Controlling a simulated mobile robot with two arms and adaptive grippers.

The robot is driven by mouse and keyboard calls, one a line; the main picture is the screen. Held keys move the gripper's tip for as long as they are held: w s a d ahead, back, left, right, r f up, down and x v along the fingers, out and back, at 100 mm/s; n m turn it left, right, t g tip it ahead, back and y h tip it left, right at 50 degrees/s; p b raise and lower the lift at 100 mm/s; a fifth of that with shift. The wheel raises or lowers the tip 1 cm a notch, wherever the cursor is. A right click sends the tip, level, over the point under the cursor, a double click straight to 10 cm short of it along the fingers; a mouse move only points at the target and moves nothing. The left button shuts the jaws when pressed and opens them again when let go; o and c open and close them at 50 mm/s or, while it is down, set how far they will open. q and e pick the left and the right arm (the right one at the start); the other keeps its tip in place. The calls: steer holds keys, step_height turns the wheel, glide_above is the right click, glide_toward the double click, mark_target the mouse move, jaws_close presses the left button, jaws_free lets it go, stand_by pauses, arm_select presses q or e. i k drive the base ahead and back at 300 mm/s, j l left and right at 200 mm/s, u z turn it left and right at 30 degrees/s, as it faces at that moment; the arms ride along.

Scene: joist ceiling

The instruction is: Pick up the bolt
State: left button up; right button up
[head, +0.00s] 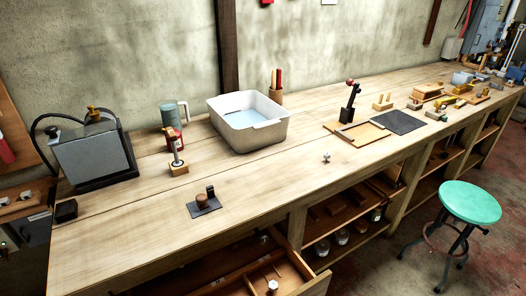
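A small grey metal piece (326,158), which looks like the bolt, sits on the wooden workbench (255,188) near its front edge, right of the middle. It is too small to make out its exact shape. Bare wood surrounds it. Another small light metal piece (272,285) shows at the open drawer (245,283) below the bench; I cannot tell what it is. Neither of my grippers is in view.
A white bin (270,135) stands behind, toward the wall. A dark plate with a round brown piece (203,202) lies to the left. A wooden tray (362,133) and a black mat (399,122) lie to the right. A green stool (470,202) stands in front.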

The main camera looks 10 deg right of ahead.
mark_target(327, 155)
steer(key=i+l+u, duration=0.1)
steer(key=l+u, duration=0.3)
steer(key=l, duration=0.15)
steer(key=l+u, duration=0.4)
steer(key=l, duration=0.15)
steer(key=k+l+u, duration=0.1)
steer(key=l+u, duration=0.35)
steer(key=k+l+u, duration=0.15)
steer(key=l+u, duration=0.25)
steer(key=l, duration=0.25)
